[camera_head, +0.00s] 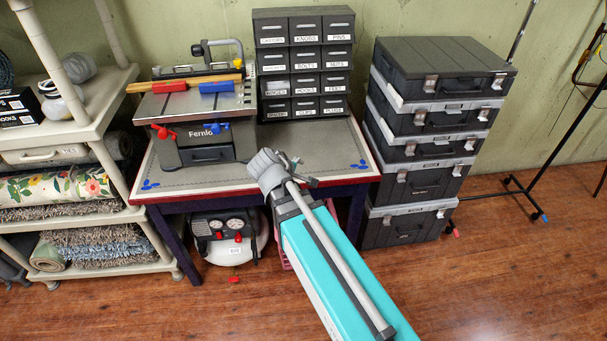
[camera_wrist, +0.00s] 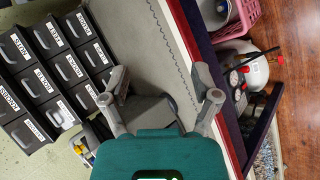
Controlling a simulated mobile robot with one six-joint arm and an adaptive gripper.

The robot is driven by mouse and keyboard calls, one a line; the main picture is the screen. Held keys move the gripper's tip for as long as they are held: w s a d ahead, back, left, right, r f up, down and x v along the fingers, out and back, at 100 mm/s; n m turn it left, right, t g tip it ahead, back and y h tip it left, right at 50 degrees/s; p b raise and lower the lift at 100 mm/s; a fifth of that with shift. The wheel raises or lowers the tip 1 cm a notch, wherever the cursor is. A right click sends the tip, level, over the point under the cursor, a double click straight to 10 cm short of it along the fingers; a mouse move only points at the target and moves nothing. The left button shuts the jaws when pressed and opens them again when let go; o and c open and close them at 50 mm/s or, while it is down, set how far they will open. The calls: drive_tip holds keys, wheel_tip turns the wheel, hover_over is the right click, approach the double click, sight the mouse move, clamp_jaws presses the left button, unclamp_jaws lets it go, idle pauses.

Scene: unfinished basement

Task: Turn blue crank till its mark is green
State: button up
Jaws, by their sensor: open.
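The blue crank (camera_head: 215,130) is on the right of the front of a grey bench machine marked "Fernlo" (camera_head: 202,152). A red crank (camera_head: 164,132) is on the left of the same front. No colour mark for the blue crank can be made out at this size. My gripper (camera_head: 295,166) is in front of the workbench's right part, to the right of and apart from the machine. In the wrist view my gripper (camera_wrist: 165,86) is open and empty, its two fingers spread over the bench top. The blue crank cannot be seen there.
The machine stands on a workbench (camera_head: 333,147) with a grey top. Labelled drawers (camera_head: 303,65) stand behind my gripper. Stacked dark cases (camera_head: 425,125) are at the right, a cream shelf (camera_head: 75,135) at the left. A white tank with gauges (camera_head: 228,235) is under the bench.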

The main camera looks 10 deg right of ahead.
drive_tip(key=shift+s+d+f+m+g+y+p, duration=0.25)
drive_tip(key=shift+s+d+m+g+y+p, duration=0.25)
drive_tip(key=shift+s+d+m+g, duration=0.5)
drive_tip(key=shift+a, duration=0.15)
drive_tip(key=n+t+h+b, duration=0.4)
drive_tip(key=n+t+b, duration=0.95)
drive_tip(key=b, duration=0.45)
approach(215, 132)
drive_tip(key=s, duration=0.1)
drive_tip(key=s+a+f+t, duration=0.1)
drive_tip(key=shift+s+f+m, duration=0.15)
drive_tip(key=shift+s+m, duration=0.2)
drive_tip(key=shift+s, duration=0.05)
drive_tip(key=p+x, duration=0.4)
drive_tip(key=x, duration=0.9)
drive_tip(key=shift+w+d, duration=0.2)
drive_tip(key=shift+w, duration=0.2)
